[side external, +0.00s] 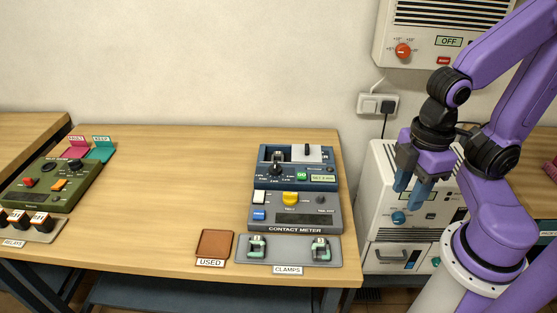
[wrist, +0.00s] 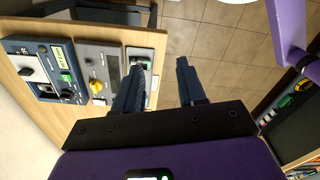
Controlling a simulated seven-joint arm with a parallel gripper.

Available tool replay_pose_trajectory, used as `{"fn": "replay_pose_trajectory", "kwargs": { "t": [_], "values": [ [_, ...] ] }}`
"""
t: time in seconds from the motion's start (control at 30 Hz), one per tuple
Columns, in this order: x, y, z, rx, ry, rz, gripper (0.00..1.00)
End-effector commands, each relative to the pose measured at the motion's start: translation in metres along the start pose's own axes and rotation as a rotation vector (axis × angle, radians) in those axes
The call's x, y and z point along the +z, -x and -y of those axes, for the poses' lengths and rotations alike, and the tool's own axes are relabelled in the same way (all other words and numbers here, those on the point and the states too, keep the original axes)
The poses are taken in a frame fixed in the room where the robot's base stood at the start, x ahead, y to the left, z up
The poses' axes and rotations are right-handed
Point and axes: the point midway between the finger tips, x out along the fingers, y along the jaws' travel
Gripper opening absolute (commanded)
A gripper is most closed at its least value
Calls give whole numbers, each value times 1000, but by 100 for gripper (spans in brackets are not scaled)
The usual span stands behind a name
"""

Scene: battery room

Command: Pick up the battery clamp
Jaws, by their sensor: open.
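Two battery clamps, small with dark green bodies and pale metal parts, sit on the grey CLAMPS tray (side external: 288,254): a left clamp (side external: 257,247) and a right clamp (side external: 320,249). In the wrist view, a clamp (wrist: 139,60) shows at the tray's end, and a finger hides part of the tray. My gripper (side external: 411,189) is open and empty, with blue fingers pointing down. It hangs right of the table, above and apart from the clamps.
The contact meter (side external: 296,219) stands directly behind the tray. A brown USED pad (side external: 214,245) lies left of it. A green relay device (side external: 52,184) is at far left. The middle of the table is clear. A white cabinet (side external: 390,165) stands beyond the table's right edge.

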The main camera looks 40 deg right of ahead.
Motion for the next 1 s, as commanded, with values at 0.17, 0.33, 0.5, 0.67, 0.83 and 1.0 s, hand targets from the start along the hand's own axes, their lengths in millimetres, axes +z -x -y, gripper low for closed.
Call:
{"fn": "replay_pose_trajectory", "kwargs": {
  "t": [0.17, 0.33, 0.5, 0.67, 0.83, 1.0],
  "values": [
    [0, 0, 0, 0, 0, 0, 40],
    [0, 0, 0, 0, 0, 0, 51],
    [0, 0, 0, 0, -2, 0, 51],
    [-17, 1, -13, 21, -96, -4, 51],
    [-62, 2, -56, 81, -368, -19, 51],
    [-106, -3, -115, 149, -683, -47, 51]
  ]
}}
